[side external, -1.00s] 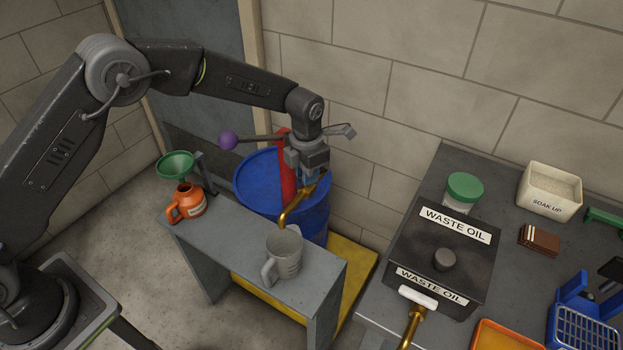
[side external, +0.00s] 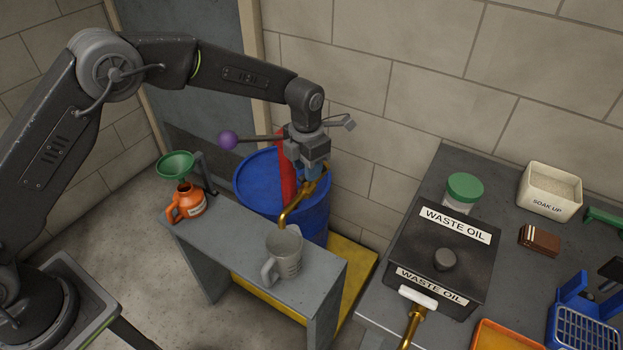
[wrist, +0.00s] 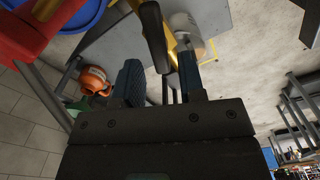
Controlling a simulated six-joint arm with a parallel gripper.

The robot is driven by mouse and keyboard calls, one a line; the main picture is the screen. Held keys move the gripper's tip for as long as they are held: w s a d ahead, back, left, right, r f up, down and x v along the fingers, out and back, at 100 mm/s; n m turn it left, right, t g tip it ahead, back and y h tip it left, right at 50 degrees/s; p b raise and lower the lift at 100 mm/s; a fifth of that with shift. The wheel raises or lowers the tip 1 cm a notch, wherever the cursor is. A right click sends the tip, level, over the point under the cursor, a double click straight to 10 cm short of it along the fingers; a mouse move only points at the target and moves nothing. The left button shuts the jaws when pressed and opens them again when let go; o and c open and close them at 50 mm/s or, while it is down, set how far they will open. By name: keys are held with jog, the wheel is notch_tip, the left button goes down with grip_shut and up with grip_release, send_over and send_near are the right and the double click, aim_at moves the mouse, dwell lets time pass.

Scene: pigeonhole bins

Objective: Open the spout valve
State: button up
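A brass spout (side external: 290,212) comes off the red pump (side external: 287,180) on the blue drum (side external: 262,172) and slopes down towards the grey jug (side external: 284,254). My gripper (side external: 313,178) points down at the upper end of this spout. In the wrist view, the blue fingers of my gripper (wrist: 160,75) stand apart. A dark lever (wrist: 153,38) shows by the gap between them, with a bit of yellow pipe behind it. I cannot tell whether a finger touches the lever. The spout's upper end is partly hidden by the fingers in the side view.
A grey bench (side external: 238,243) holds the jug, an orange can (side external: 186,203) and a green funnel (side external: 175,163). A purple knob (side external: 228,140) sticks out left of my gripper. A waste oil box (side external: 447,258) with a white-handled brass fitting (side external: 417,299) stands on the right table.

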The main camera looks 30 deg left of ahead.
jog(key=shift+m, duration=0.3)
jog(key=shift+f, duration=1.05)
grip_shut()
